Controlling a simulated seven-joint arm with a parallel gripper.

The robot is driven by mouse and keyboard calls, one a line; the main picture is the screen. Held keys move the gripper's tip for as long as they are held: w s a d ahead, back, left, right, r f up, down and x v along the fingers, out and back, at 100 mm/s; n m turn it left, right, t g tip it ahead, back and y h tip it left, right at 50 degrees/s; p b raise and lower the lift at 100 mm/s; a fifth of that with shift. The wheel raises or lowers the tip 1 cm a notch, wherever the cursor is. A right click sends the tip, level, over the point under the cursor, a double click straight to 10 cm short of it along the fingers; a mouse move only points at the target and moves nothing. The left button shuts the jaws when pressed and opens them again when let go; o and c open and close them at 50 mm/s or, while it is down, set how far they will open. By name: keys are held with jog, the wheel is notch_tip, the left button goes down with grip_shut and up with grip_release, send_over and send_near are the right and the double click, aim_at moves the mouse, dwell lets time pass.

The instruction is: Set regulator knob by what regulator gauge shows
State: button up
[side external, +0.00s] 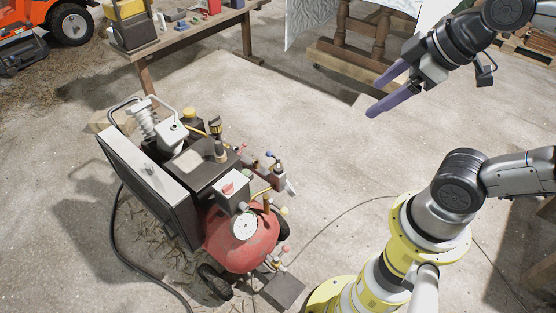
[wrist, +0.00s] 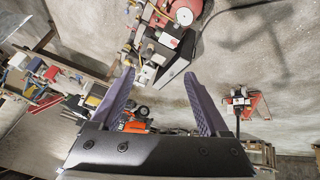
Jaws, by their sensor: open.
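A wheeled compressor with a red tank (side external: 262,247) stands on the floor left of centre in the side view. A white round gauge (side external: 244,227) faces up on the tank; its reading is too small to make out. The gauge shows small in the wrist view (wrist: 184,16). Several small knobs and valves sit along the machine's right side, among them a red-tipped one (side external: 284,249); I cannot tell which is the regulator knob. My gripper (side external: 378,95) is open and empty, high and to the right of the machine, apart from it. Its two purple fingers are spread in the wrist view (wrist: 158,74).
A wooden bench (side external: 180,40) with tools and boxes stands behind. A wooden stand (side external: 365,62) is at the back centre. A dark hose (side external: 125,245) and a thin cable (side external: 335,222) lie on the floor. The floor between machine and bench is mostly clear.

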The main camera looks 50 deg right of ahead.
jog(key=w+d+r+n, duration=0.1)
jog(key=w+r+n, duration=0.25)
jog(key=w, duration=0.45)
jog(key=w+d+r+n, duration=0.1)
jog(key=w+r+n, duration=0.1)
jog(key=w+n, duration=0.5)
jog(key=w+d+f+n, duration=0.1)
jog(key=w+d+f, duration=0.1)
jog(key=w+f, duration=0.35)
jog(key=w+d+f+n+g, duration=0.1)
jog(key=w+f, duration=0.1)
jog(key=w, duration=0.6)
jog(key=w+d+f+n, duration=0.2)
jog(key=w+f, duration=0.1)
jog(key=w, duration=0.3)
jog(key=g, duration=0.6)
send_over(279, 167)
notch_tip(279, 167, down, 39)
jog(key=shift+n, duration=0.35)
notch_tip(279, 167, down, 14)
jog(key=shift+r, duration=0.15)
